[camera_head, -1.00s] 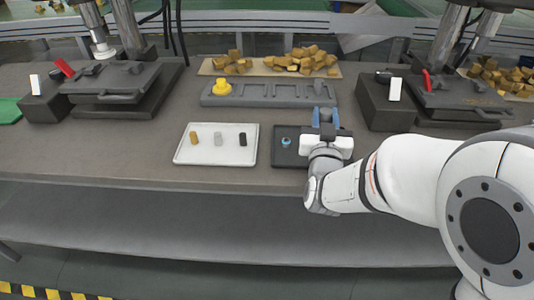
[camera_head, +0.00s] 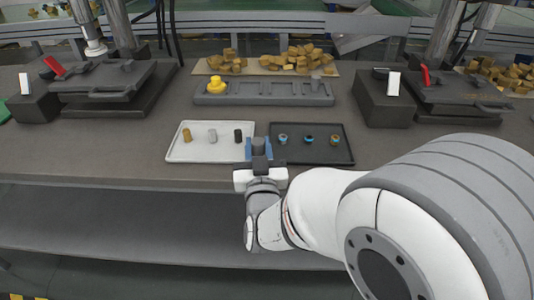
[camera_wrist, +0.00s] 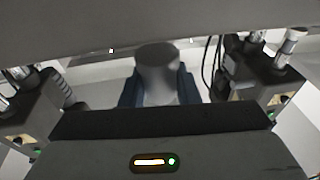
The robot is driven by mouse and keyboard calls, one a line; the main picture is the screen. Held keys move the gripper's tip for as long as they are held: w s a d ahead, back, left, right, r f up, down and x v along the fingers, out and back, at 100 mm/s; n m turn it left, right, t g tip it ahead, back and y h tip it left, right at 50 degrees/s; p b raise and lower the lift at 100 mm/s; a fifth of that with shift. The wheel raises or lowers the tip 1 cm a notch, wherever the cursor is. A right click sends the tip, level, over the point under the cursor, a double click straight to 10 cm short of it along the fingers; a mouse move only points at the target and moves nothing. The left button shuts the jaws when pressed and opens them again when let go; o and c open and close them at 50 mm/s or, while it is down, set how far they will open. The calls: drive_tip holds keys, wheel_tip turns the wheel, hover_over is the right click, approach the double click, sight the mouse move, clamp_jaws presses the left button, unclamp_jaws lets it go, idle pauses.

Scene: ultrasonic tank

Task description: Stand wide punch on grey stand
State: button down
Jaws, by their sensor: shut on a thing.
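My gripper (camera_head: 259,148), with blue fingers, is shut on a grey cylinder that looks like the wide punch (camera_wrist: 157,62). The punch stands roughly upright between the fingers, above the table's front where the white and black trays meet. Its lower end is hidden. A long grey rack (camera_head: 263,100), which may be the grey stand, lies behind the trays, beyond my gripper. It has a row of recesses, a yellow knobbed piece (camera_head: 217,86) at its left end and a small grey post (camera_head: 314,85) at its right end.
The white tray (camera_head: 200,156) holds a brass, a light grey and a black cylinder. The black tray (camera_head: 330,157) holds three small ringed pieces. Dark presses stand left (camera_head: 106,83) and right (camera_head: 455,95). Wooden blocks (camera_head: 298,60) lie behind the rack.

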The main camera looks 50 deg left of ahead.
wheel_tip(320, 180, down, 3)
drive_tip(key=shift+f, duration=0.1)
